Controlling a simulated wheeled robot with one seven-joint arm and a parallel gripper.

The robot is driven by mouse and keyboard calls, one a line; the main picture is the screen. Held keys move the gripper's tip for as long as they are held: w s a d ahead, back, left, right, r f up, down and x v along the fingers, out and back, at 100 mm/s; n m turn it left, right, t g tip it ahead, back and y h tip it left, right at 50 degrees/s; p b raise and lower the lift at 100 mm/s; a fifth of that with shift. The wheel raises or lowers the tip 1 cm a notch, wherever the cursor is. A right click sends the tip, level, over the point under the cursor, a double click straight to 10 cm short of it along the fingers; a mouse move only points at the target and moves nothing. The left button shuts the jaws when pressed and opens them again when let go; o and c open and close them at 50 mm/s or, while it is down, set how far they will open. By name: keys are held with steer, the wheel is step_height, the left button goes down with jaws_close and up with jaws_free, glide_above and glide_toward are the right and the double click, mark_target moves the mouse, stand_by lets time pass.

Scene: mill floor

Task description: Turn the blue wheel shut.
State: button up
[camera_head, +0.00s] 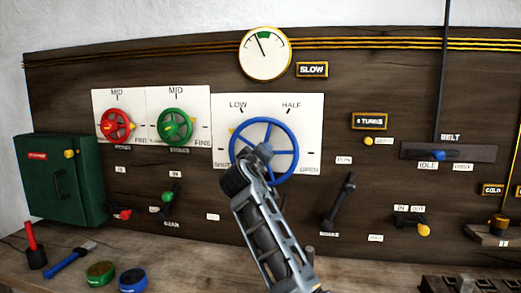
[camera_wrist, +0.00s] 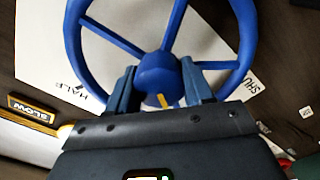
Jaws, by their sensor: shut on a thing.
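The blue wheel (camera_head: 293,150) is mounted upright on a white plate marked LOW, HALF and OPEN in the head view. A yellow pointer (camera_head: 233,129) shows at its upper left rim, below LOW. My gripper (camera_head: 259,154) reaches up from below and covers the wheel's middle and lower left. In the wrist view my gripper (camera_wrist: 163,88) has one finger on each side of the blue wheel's hub (camera_wrist: 158,70), shut on the wheel. The plate's HALF and SHUT marks show there. The exact contact spots and the near rim are hidden by the fingers and gripper body.
A red wheel (camera_head: 116,125) and a green wheel (camera_head: 175,126) are left of the blue one. A dark brake lever (camera_head: 338,205) stands at the right. Loose tools lie on the bench at lower left.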

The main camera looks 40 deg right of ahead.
steer(key=n+p, duration=0.3)
steer(key=n, duration=0.2)
steer(key=shift+r, duration=0.1)
steer(key=shift+a+n+p, duration=0.1)
steer(key=shift+n+p, duration=0.6)
steer(key=shift+n, duration=0.1)
steer(key=shift+f, duration=0.2)
steer(key=o, duration=1)
steer(key=shift+o, duration=0.2)
steer(key=b+v, duration=0.1)
steer(key=v, duration=0.6)
steer(key=shift+s+a+b, duration=0.25)
steer(key=shift+b, duration=0.05)
